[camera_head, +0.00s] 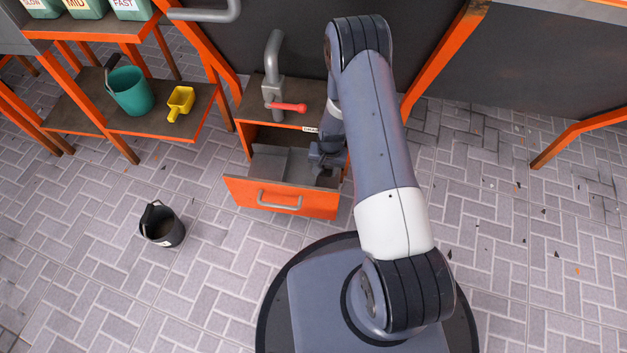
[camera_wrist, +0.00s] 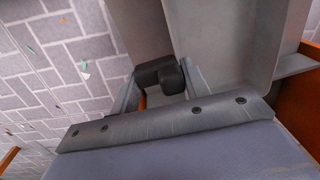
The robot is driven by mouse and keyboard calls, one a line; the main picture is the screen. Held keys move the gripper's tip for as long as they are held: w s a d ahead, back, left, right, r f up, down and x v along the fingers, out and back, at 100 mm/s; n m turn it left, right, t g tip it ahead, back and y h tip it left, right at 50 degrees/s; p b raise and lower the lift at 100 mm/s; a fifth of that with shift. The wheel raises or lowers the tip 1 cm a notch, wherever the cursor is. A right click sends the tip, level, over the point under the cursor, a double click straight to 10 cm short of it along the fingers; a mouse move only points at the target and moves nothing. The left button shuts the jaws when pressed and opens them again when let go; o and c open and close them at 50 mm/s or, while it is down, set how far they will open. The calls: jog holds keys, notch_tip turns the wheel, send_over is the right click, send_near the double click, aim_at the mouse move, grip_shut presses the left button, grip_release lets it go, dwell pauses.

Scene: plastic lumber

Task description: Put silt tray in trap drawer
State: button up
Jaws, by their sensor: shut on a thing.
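The trap drawer (camera_head: 276,199) is pulled open beneath the tap, its orange front with a grey handle facing me. A grey tray-like piece, which I take for the silt tray (camera_head: 268,161), shows inside the drawer space; its edges are hard to tell from the drawer's own walls. In the wrist view the grey tray (camera_wrist: 225,35) fills the top middle and right. My gripper (camera_head: 322,158) is low at the drawer's right side, partly hidden by my arm. In the wrist view my gripper (camera_wrist: 160,82) is shut at a dark block by the tray's near edge. Whether the tray rests fully on the drawer floor is hidden.
A grey tap with a red lever (camera_head: 288,106) stands on the cabinet top behind the drawer. A black bucket (camera_head: 161,226) stands on the floor at left. A shelf holds a green bucket (camera_head: 131,91) and a yellow scoop (camera_head: 181,102). Floor at right is largely clear.

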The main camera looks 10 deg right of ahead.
jog(key=shift+f+b, duration=0.9)
jog(key=shift+f, duration=2)
jog(key=shift+f, duration=0.2)
jog(key=o, duration=1.3)
jog(key=shift+c, duration=0.2)
jog(key=shift+r, duration=0.1)
jog(key=r+p, duration=0.1)
jog(key=r, duration=0.3)
jog(key=r+p, duration=0.2)
jog(key=r, duration=0.2)
jog(key=r+p, duration=0.1)
jog(key=r, duration=0.3)
jog(key=shift+s+d+r+p, duration=0.1)
jog(key=shift+s+d+p, duration=0.05)
jog(key=shift+d+p, duration=0.2)
